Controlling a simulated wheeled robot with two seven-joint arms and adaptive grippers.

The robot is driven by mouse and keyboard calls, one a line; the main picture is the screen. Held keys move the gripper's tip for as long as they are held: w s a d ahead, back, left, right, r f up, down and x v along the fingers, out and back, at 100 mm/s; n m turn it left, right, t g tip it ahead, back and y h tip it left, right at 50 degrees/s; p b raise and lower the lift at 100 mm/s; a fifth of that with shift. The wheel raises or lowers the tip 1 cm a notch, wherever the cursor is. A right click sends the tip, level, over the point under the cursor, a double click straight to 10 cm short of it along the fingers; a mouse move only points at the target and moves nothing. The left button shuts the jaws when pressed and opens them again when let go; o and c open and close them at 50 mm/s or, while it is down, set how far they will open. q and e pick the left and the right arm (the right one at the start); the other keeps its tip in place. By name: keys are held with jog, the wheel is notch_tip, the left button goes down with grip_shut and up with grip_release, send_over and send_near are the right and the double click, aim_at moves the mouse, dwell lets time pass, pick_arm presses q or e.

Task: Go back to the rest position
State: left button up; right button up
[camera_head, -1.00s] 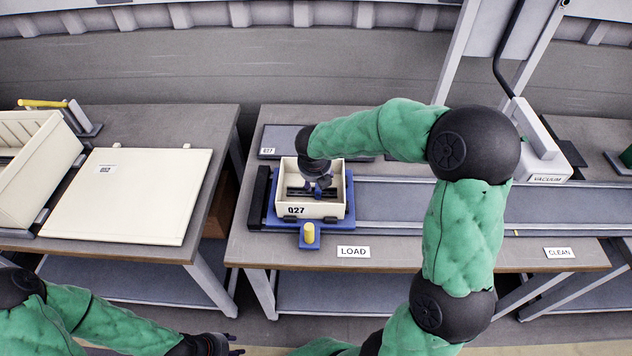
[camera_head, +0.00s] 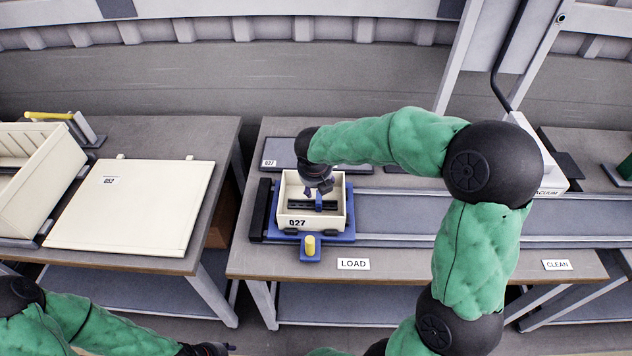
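My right arm reaches in from the right. Its gripper (camera_head: 318,189) hangs over the cream box marked 027 (camera_head: 297,223), with its fingertips apart and pointing down. The box sits in a blue fixture (camera_head: 340,238) above the LOAD label. A small blue upright part (camera_head: 319,201) and a dark strip show inside the box below the fingers; I see nothing held. My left gripper (camera_head: 222,349) is low at the bottom edge, clear of the tables and partly cut off, so its fingers are unclear.
The left table holds a cream lid marked 052 (camera_head: 135,205) and a cream open bin (camera_head: 40,185). A grey track (camera_head: 400,215) runs right from the box, with a VACUUM unit (camera_head: 550,180) behind it. A gap separates the two tables.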

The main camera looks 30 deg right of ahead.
notch_tip(320, 180, up, 5)
jog(key=p, duration=0.4)
jog(key=shift+f, duration=0.1)
